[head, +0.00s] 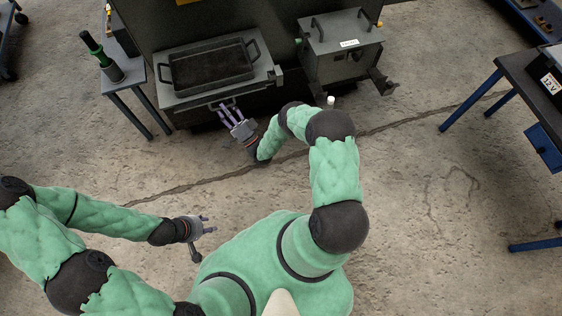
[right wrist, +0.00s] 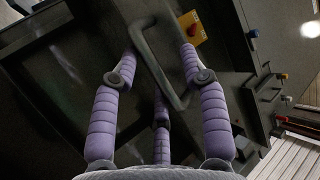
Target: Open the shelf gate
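The shelf gate looks like the dark front panel (right wrist: 60,75) below the tray shelf; it appears closed. Its bent bar handle (right wrist: 160,72) runs between my right gripper's fingers in the right wrist view. In the head view my right gripper (head: 226,108) is at the shelf's front edge, purple fingers pointing at the handle. The fingers (right wrist: 160,52) are spread on both sides of the bar and look open; contact with the bar cannot be told. My left gripper (head: 209,225) is low over the floor, far from the shelf, empty, with fingers apart.
A dark tray (head: 249,69) with side handles lies on the shelf top. A grey box (head: 341,62) stands to its right. A small side table (head: 110,83) with a green-black tool is at the left. A blue-legged table (head: 497,75) is at the right. The floor between is clear.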

